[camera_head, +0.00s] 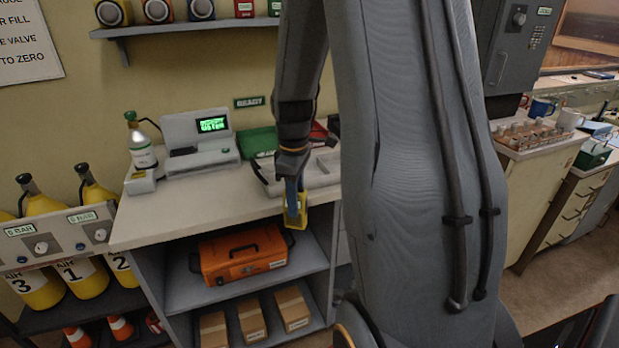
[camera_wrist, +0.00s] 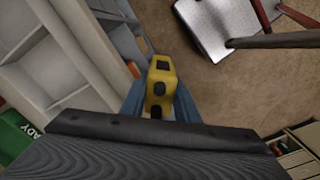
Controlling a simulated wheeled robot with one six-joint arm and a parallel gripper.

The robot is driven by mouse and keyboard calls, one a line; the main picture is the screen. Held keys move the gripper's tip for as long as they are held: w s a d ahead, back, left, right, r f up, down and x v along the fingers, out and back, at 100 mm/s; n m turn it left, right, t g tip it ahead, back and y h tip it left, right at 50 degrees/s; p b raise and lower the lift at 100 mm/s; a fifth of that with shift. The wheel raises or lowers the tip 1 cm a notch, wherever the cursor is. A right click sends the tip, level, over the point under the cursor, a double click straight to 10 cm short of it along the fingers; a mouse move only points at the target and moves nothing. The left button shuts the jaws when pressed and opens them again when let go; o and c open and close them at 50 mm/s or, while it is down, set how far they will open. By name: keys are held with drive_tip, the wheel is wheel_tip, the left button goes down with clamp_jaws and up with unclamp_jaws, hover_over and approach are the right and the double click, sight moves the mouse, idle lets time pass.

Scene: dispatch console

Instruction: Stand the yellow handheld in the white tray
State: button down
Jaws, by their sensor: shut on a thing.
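The yellow handheld (camera_head: 296,214) is held in my gripper (camera_head: 291,194) in front of the counter's front edge, right of the orange case. In the wrist view the handheld (camera_wrist: 161,84) sits between the two blue fingers (camera_wrist: 158,105), its dark screen and buttons visible. My gripper is shut on it. The pale tray (camera_head: 322,173) lies on the counter's right end, behind my gripper and partly hidden by my arm. Its compartments also show at the left of the wrist view (camera_wrist: 72,42). The handheld is apart from the tray.
The counter (camera_head: 160,218) is clear at its front left. A console with a green screen (camera_head: 213,125) and a small gas bottle (camera_head: 140,145) stand at the back. An orange case (camera_head: 243,254) and several cardboard boxes fill the shelves below.

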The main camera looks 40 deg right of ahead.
drive_tip(key=s+d+r+n, duration=0.2)
drive_tip(key=d+r+n, duration=0.5)
drive_tip(key=d+r, duration=0.6)
drive_tip(key=shift+s+r, duration=0.15)
drive_tip(key=shift+r, duration=0.5)
drive_tip(key=shift+d, duration=0.1)
